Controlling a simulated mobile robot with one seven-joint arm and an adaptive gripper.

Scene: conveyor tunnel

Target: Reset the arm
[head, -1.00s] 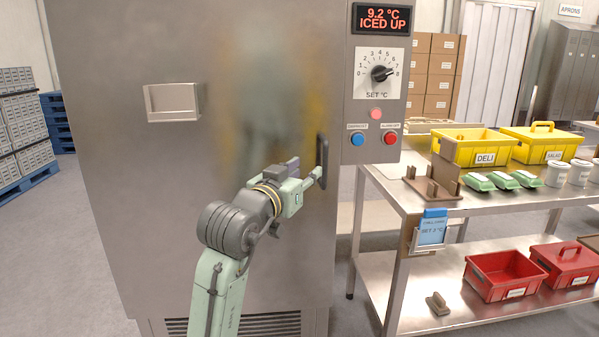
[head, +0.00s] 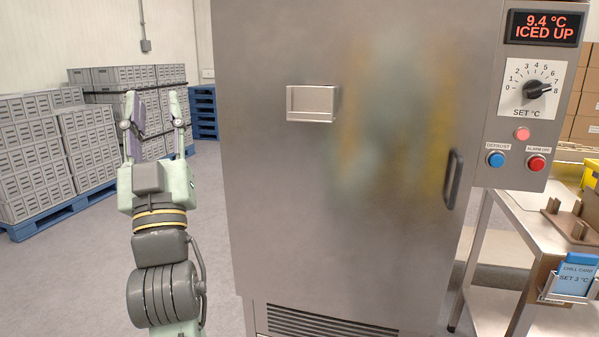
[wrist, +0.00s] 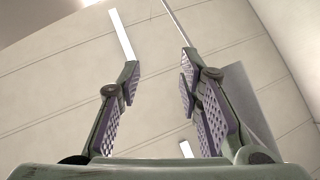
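My gripper (head: 154,108) is raised at the left in the head view, fingers pointing up, in front of the stacked grey crates and left of the steel cabinet. Its two fingers stand apart with nothing between them. In the wrist view, my gripper (wrist: 155,85) is also spread and empty, facing a pale panelled ceiling or wall with light strips. The arm is clear of the cabinet's dark door handle (head: 453,179).
The steel cabinet (head: 345,220) fills the middle; its display (head: 544,28) reads 9.4 °C ICED UP. Below are a dial (head: 536,89), a blue button (head: 495,160) and a red button (head: 536,163). A steel table (head: 515,222) stands right. Grey crates (head: 30,165) sit on blue pallets left.

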